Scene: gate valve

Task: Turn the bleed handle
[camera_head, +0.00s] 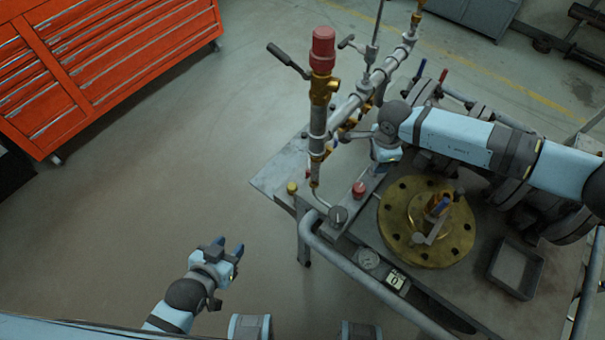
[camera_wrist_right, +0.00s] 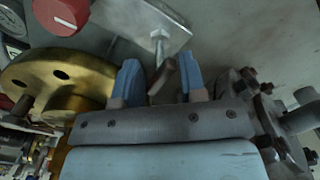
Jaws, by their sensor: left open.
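My right gripper (camera_wrist_right: 158,82) has its two blue fingers spread apart in the right wrist view. A small grey metal lever on a bolt (camera_wrist_right: 160,62) stands between the fingers, with gaps visible; it may be the bleed handle, but I cannot be sure. It rises from a pale metal plate (camera_wrist_right: 135,22). In the head view my right gripper (camera_head: 384,158) is low beside the upright pipe stand, and its fingers and the lever are largely hidden. My left gripper (camera_head: 229,250) is open and empty, away from the table at the lower left.
A brass flange (camera_head: 395,235) and a small tray (camera_head: 517,268) are on the table. A red knob (camera_head: 359,188) is near my right gripper. A pipe stand (camera_head: 318,118) with a black lever (camera_head: 288,60) rises behind. An orange tool cabinet (camera_head: 100,60) is far left; floor between is clear.

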